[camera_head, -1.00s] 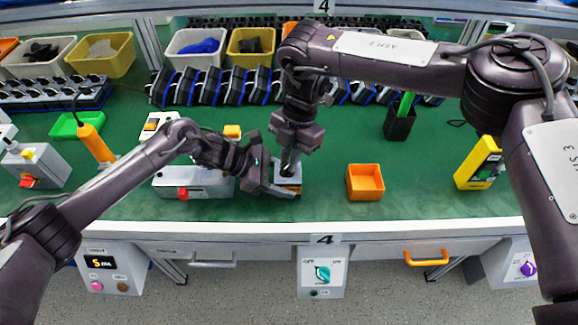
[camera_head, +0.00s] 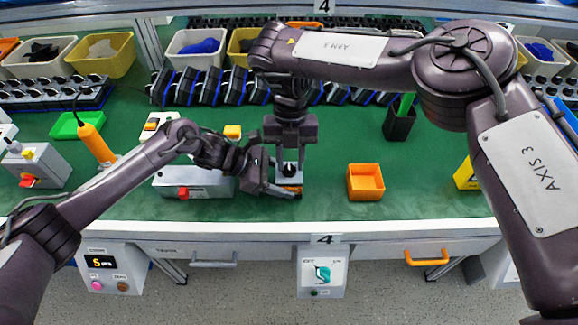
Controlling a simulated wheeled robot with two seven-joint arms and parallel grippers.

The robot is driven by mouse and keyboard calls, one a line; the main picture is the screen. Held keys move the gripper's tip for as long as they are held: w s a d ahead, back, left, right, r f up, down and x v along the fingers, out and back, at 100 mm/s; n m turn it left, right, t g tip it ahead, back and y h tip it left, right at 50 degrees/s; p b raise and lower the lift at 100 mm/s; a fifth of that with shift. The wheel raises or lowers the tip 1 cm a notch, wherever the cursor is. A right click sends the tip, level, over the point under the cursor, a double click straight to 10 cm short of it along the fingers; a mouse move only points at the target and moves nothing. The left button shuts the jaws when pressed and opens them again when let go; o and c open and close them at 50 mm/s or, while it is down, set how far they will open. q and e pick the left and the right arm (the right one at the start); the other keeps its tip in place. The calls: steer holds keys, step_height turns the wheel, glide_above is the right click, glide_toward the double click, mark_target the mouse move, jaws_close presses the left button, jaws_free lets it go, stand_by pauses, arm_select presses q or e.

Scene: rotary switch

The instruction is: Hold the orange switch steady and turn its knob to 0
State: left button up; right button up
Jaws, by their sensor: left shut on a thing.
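The orange switch (camera_head: 291,188) sits on the green worktop near its front edge, mostly hidden by my grippers. A pale top and a dark spot show on it, and the knob setting cannot be read. My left gripper (camera_head: 284,190) is low beside the switch, shut on it from the left. My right gripper (camera_head: 289,168) points straight down over the switch, its fingertips at the knob. I cannot tell whether its fingers close on the knob.
An orange open box (camera_head: 365,182) stands to the right, with clear green mat (camera_head: 330,215) around it. A grey box with a red button (camera_head: 190,186) stands left. A dark holder (camera_head: 399,124) and a row of black devices (camera_head: 210,86) lie behind.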

mark_target(290, 164)
arm_select(q)
steer(key=shift+w+d, duration=0.1)
steer(key=shift+d, duration=0.1)
arm_select(e)
steer(key=shift+v, duration=0.8)
arm_select(q)
steer(key=shift+a, duration=0.1)
arm_select(e)
steer(key=shift+s+v, duration=0.2)
steer(key=shift+v, duration=0.6)
steer(key=shift+s+v, duration=0.2)
steer(key=shift+v, duration=0.6)
steer(key=shift+s+r, duration=0.1)
arm_select(q)
steer(key=o, duration=1.1)
steer(key=shift+a, duration=0.1)
steer(key=v, duration=1.2)
